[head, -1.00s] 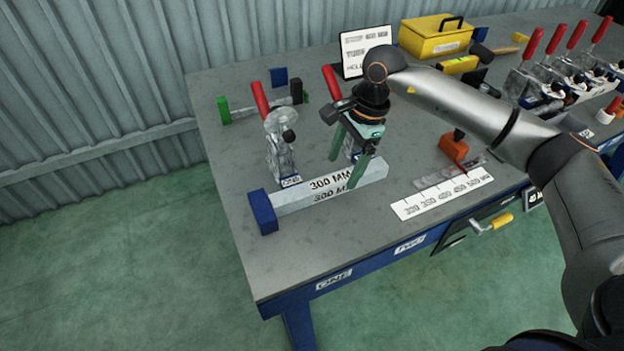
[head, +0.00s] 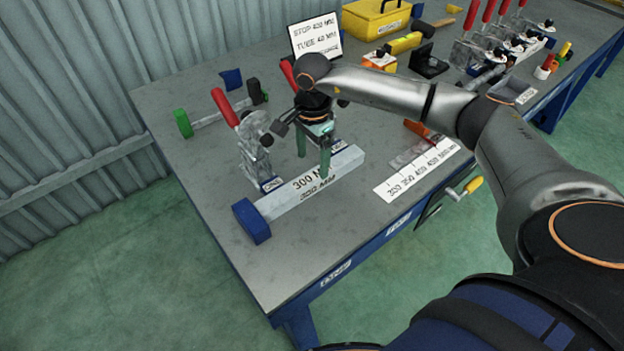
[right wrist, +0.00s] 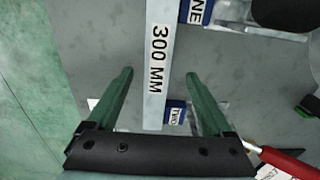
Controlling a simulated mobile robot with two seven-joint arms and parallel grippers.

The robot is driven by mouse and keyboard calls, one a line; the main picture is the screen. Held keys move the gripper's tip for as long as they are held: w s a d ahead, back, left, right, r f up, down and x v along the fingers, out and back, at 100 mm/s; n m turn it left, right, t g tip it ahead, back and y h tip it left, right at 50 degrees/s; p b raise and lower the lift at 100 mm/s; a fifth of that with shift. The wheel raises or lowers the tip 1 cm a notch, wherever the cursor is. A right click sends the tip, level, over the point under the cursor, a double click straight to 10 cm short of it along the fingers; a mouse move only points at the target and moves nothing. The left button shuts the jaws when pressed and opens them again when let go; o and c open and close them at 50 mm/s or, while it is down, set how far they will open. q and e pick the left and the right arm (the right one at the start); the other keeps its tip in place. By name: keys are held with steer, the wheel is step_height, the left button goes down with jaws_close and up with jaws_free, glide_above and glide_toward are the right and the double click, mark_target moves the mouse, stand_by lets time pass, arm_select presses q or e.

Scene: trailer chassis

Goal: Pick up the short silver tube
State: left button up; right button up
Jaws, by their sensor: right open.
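The short silver tube (head: 312,192) is a square light-metal bar marked "300 MM". It lies on the bench with a blue block (head: 251,221) at its near left end. My right gripper (head: 312,163) is open and points down over the tube's right half. In the right wrist view the tube (right wrist: 158,85) runs between the two spread fingers (right wrist: 158,72), with a gap on each side. I cannot tell how far the fingertips are above it. My left gripper is not in view.
A red-handled toggle clamp (head: 254,150) stands just behind the tube; another is partly hidden by my right gripper. A printed scale strip (head: 417,168) lies to the right. A green-ended bar (head: 183,123) lies behind left. The bench front left is clear.

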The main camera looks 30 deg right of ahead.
mark_target(313, 176)
steer(key=shift+s+a+f+p, duration=0.1)
steer(key=shift+f+p, duration=0.15)
steer(key=shift+f, duration=1.3)
steer(key=shift+s+f+p, duration=0.1)
steer(key=shift+f+p, duration=0.1)
steer(key=shift+f, duration=1.3)
jaws_close()
steer(key=shift+r, duration=0.15)
